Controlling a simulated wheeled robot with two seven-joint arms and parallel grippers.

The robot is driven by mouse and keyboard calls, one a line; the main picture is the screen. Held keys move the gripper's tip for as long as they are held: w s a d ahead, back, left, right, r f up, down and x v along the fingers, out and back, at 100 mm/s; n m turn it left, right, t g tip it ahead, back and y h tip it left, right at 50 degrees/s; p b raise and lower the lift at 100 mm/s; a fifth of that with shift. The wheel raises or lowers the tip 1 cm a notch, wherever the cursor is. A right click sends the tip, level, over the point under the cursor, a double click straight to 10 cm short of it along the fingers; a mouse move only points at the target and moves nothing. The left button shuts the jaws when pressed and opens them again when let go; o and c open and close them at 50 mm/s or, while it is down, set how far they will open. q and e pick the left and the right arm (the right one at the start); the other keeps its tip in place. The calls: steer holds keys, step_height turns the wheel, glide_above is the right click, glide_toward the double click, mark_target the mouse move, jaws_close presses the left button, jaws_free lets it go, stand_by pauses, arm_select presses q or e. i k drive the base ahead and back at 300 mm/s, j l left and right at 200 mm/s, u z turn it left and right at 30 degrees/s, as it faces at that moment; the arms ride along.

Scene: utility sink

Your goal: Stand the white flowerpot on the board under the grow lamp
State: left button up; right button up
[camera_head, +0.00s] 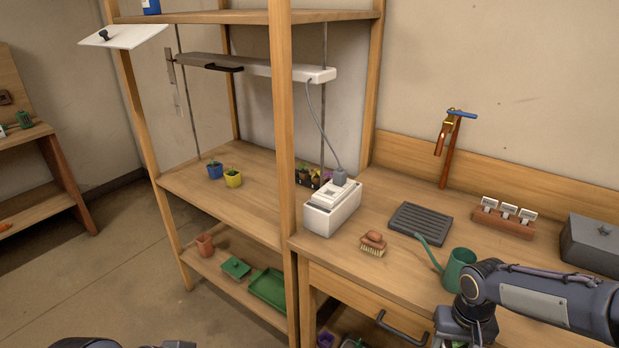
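I cannot make out a white flowerpot in this view. The grow lamp (266,69) is a long pale bar hung beneath the upper shelf of the wooden rack, with a cord running down from it.
A white box (332,208) with a plug stands beside the rack post (284,150). The bench holds a brush (373,245), a dark ribbed tray (420,223) and a green watering can (458,266). A terracotta pot (205,245) and green tray (267,288) are on the lower shelf. The board's front is clear.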

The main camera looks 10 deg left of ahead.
mark_target(264, 209)
steer(key=i+j+u, duration=0.1)
steer(key=j+u, duration=0.15)
steer(key=u, duration=0.2)
steer(key=i+j+u, duration=0.2)
steer(key=u, duration=0.25)
steer(key=i+j+u, duration=0.1)
steer(key=u, duration=0.3)
steer(key=i+u, duration=0.25)
steer(key=u, duration=0.2)
steer(key=i+j, duration=0.15)
steer(key=i, duration=0.25)
steer(key=i+j+u, duration=0.1)
steer(key=i, duration=0.25)
steer(key=i+z, duration=0.3)
steer(key=z, duration=0.2)
steer(key=i+j+z, duration=0.1)
steer(key=i+z, duration=0.2)
steer(key=z, duration=0.2)
steer(key=i+j+z, duration=0.25)
steer(key=z, duration=0.2)
steer(key=i+j+z, duration=0.15)
steer(key=i+z, duration=0.2)
steer(key=i+j+z, duration=0.2)
steer(key=z, duration=0.15)
